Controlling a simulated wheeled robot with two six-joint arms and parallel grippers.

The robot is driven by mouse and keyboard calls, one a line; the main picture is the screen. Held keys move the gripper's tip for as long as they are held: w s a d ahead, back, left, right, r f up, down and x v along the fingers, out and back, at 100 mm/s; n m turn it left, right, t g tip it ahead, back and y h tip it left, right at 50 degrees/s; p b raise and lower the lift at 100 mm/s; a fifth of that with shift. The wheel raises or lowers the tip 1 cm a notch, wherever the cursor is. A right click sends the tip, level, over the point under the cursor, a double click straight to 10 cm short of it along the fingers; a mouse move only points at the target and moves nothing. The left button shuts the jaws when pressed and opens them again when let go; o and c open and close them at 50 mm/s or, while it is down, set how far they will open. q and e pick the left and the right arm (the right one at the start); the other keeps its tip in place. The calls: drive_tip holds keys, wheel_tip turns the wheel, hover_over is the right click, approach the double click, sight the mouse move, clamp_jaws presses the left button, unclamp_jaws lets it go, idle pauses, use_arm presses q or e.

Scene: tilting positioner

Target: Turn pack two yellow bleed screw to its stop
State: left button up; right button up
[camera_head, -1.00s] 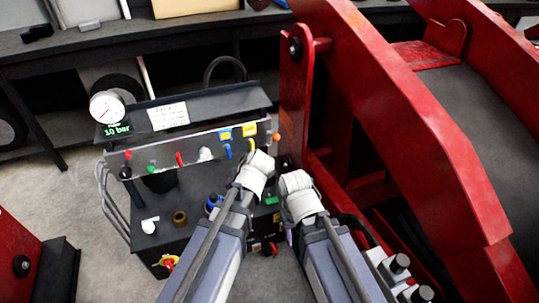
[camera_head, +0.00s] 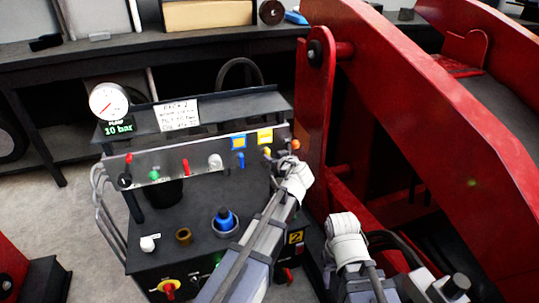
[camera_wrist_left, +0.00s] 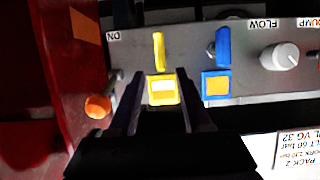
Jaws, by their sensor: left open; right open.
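The yellow bleed screw (camera_wrist_left: 159,50) shows in the left wrist view as a narrow upright yellow bar on the grey panel, beside a yellow tag (camera_wrist_left: 163,88). In the head view the screw (camera_head: 267,152) is near the panel's right end. My left gripper (camera_wrist_left: 160,76) is open, its two dark fingers on either side of the tag in the picture. The screw appears just beyond the fingertips, between their lines; I see no contact. My right arm's white wrist shows low right of centre in the head view; its fingers are hidden.
A blue lever (camera_wrist_left: 222,47) with its blue tag (camera_wrist_left: 216,85) sits beside the yellow screw. An orange knob (camera_wrist_left: 98,106) is on the other side, near the red frame (camera_head: 316,100).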

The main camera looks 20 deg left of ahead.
sight(269, 154)
use_arm(q)
drive_tip(key=b+x, duration=0.2)
drive_tip(key=x, duration=0.4)
drive_tip(key=shift+f, duration=0.15)
drive_tip(key=shift+w+a+f+b, duration=0.15)
drive_tip(key=shift+w+a+b, duration=0.2)
drive_tip(key=shift+w, duration=0.1)
drive_tip(key=shift+c, duration=0.4)
clamp_jaws()
